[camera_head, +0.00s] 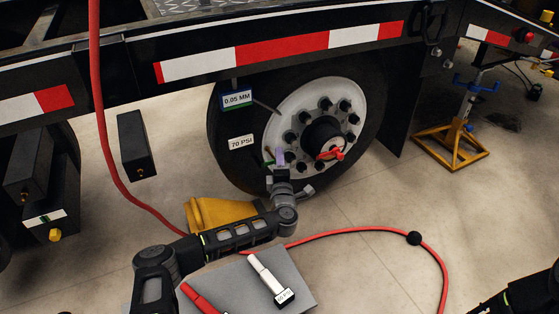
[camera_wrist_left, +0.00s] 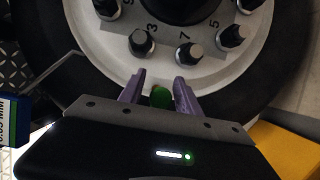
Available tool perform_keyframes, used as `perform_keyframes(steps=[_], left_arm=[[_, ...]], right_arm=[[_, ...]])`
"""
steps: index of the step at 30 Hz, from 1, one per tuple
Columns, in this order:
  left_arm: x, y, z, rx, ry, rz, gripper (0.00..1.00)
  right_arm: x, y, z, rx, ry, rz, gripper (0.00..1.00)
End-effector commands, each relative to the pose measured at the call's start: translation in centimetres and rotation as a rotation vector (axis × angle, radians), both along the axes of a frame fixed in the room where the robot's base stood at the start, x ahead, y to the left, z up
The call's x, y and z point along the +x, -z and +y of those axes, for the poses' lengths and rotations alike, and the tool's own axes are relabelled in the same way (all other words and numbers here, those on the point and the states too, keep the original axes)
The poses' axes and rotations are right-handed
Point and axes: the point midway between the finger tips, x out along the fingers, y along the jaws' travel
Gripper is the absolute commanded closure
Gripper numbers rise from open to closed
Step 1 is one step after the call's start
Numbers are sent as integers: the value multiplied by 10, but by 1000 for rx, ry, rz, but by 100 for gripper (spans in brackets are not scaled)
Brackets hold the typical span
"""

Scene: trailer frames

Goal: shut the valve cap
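The valve cap (camera_wrist_left: 160,96) is small and green. In the left wrist view it shows between the two purple fingers of my left gripper (camera_wrist_left: 160,88), with the fingertips wider apart than the cap. In the head view my left gripper (camera_head: 280,157) is at the lower left of the white wheel rim (camera_head: 290,105), and a bit of green shows just left of the fingers. The cap's hinge and the valve stem cannot be made out. My right gripper is out of view; only part of that arm shows at the lower right.
Lug nuts (camera_wrist_left: 140,43) and the hub stand close beyond the fingers. A yellow wheel chock (camera_head: 215,213) lies left of the tyre (camera_head: 228,130). A red hose (camera_head: 350,230) crosses the floor. A grey board (camera_head: 235,285) holds a white gauge (camera_head: 268,277). A jack stand (camera_head: 452,143) is at right.

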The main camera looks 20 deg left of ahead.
Motion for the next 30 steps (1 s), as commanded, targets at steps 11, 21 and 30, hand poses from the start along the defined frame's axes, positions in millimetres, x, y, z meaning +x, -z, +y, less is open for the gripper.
perform_keyframes(steps=[11, 21, 30], left_arm=[[-4, 0, -2, 0, 2, 2, 56], [-47, -2, -23, -1, 2, 3, 56], [-71, 1, -34, 0, 1, 1, 56]], right_arm=[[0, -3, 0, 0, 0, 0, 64], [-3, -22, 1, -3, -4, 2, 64], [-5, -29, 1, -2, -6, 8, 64]])
